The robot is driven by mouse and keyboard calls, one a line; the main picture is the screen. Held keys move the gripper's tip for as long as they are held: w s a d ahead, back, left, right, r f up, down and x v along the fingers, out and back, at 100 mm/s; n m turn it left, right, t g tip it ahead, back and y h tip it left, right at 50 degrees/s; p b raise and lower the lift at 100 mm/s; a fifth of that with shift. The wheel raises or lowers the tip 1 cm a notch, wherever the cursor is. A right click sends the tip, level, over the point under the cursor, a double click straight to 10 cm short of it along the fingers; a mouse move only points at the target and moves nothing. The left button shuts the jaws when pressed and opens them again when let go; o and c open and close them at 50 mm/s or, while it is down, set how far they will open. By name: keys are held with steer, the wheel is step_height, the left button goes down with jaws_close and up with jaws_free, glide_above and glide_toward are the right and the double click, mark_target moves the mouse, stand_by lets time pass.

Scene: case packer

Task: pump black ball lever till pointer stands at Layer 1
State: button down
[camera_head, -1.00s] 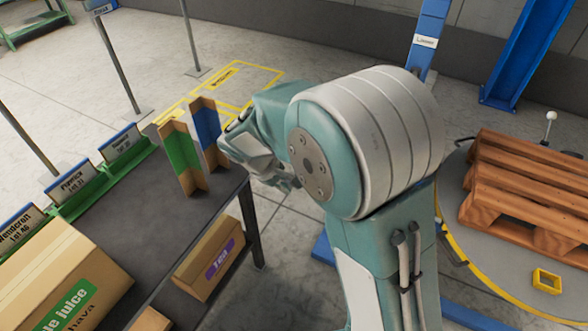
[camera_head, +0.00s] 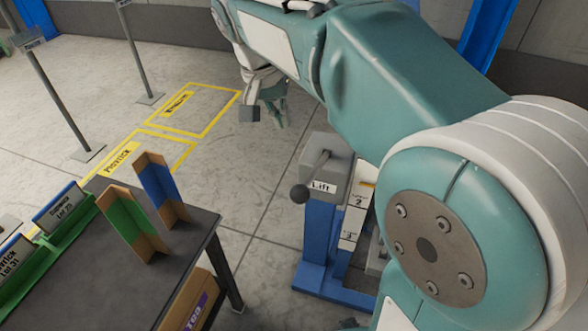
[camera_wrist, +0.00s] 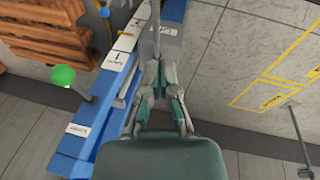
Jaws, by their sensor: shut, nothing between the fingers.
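The box sits on a blue stand (camera_head: 318,230). A white layer scale (camera_head: 355,215) stands right beside it, partly covered by my arm. My gripper (camera_head: 265,115) is shut and empty, up and left of the lift box, apart from the lever. In the wrist view my gripper (camera_wrist: 164,68) points along a blue post with white layer labels (camera_wrist: 118,58). The black ball is not clear there.
A dark table (camera_head: 160,260) at lower left holds a green and a blue divider (camera_head: 162,190). The wrist view shows a green ball lever (camera_wrist: 63,76) and wooden pallet (camera_wrist: 45,35) at left. Open floor with yellow markings (camera_head: 185,105) lies behind.

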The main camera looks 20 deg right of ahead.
steer(key=shift+s+a+x, duration=0.15)
steer(key=shift+s+x, duration=0.3)
steer(key=shift+x, duration=1.75)
steer(key=shift+s+a+x, duration=0.1)
steer(key=shift+s+x, duration=0.35)
steer(key=shift+x, duration=1.7)
steer(key=shift+s+a+x, duration=0.15)
steer(key=shift+s+x, duration=0.25)
steer(key=shift+x, duration=1.8)
steer(key=shift+f, duration=0.1)
steer(key=shift+f, duration=0.15)
